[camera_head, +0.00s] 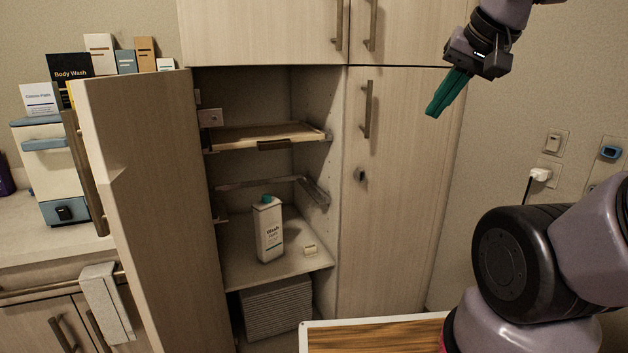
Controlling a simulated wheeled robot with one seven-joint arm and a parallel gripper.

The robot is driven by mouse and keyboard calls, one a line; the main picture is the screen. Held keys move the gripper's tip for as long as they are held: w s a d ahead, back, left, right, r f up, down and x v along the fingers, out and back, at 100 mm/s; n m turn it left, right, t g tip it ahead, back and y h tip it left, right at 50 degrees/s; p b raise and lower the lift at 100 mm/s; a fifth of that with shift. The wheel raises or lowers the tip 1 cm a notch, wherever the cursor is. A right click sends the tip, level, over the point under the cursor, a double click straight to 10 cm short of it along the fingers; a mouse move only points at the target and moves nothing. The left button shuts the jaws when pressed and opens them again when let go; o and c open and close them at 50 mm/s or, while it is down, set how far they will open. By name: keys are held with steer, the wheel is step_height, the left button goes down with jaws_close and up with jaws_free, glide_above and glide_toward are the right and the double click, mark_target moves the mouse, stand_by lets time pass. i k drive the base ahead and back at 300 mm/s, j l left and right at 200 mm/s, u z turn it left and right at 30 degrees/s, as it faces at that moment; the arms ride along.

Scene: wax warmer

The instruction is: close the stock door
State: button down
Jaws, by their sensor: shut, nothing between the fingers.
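The stock door (165,210) is a light wood panel hinged on the left side of the tall cabinet. It stands wide open, swung out toward me, with a long vertical handle (86,175) on its outer face at the left. The cabinet interior shows a wooden pull-out shelf (268,133), a metal rail below it, and a white carton with a teal cap (268,232) on a lower shelf. My gripper (434,110), with teal fingers, is shut and empty. It is at the upper right, in front of the closed right door, well apart from the open door.
The closed right cabinet door (395,200) has a vertical handle (368,108). A counter at the left holds a white and blue machine (48,172) and several small boxes. A towel (107,300) hangs on a rail near the open door. A wooden-topped surface (370,338) is at the bottom.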

mark_target(140, 132)
steer(key=k+j, duration=0.15)
steer(key=j, duration=0.2)
steer(key=k+j, duration=0.1)
steer(key=j, duration=0.25)
steer(key=k+j, duration=0.15)
steer(key=j, duration=0.2)
steer(key=k+j, duration=0.15)
steer(key=j, duration=0.2)
steer(key=k+j+u, duration=0.1)
steer(key=j, duration=0.25)
steer(key=k+j, duration=0.15)
steer(key=j, duration=0.2)
